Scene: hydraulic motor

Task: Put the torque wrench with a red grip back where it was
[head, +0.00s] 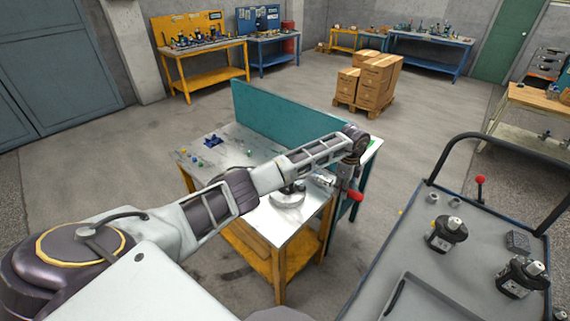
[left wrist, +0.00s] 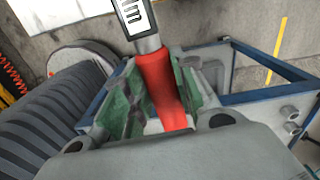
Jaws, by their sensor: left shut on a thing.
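The torque wrench's red grip (left wrist: 163,92) is between the green pads of my left gripper (left wrist: 158,100) in the left wrist view. The gripper is shut on it, and the wrench's grey shaft and white scale (left wrist: 135,15) run up out of the picture. In the head view my left gripper (head: 342,184) is at the right end of the workbench (head: 303,243), with the red grip (head: 355,196) showing at its lower right. Most of the wrench is hidden there. My right gripper is not in view.
A teal panel (head: 280,117) stands along the bench's back edge. A round metal part (head: 288,198) and small coloured parts (head: 212,141) are on the bench top. A grey cart (head: 425,250) with dark motor parts (head: 446,233) stands at the right. Boxes (head: 378,80) stand on a pallet behind.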

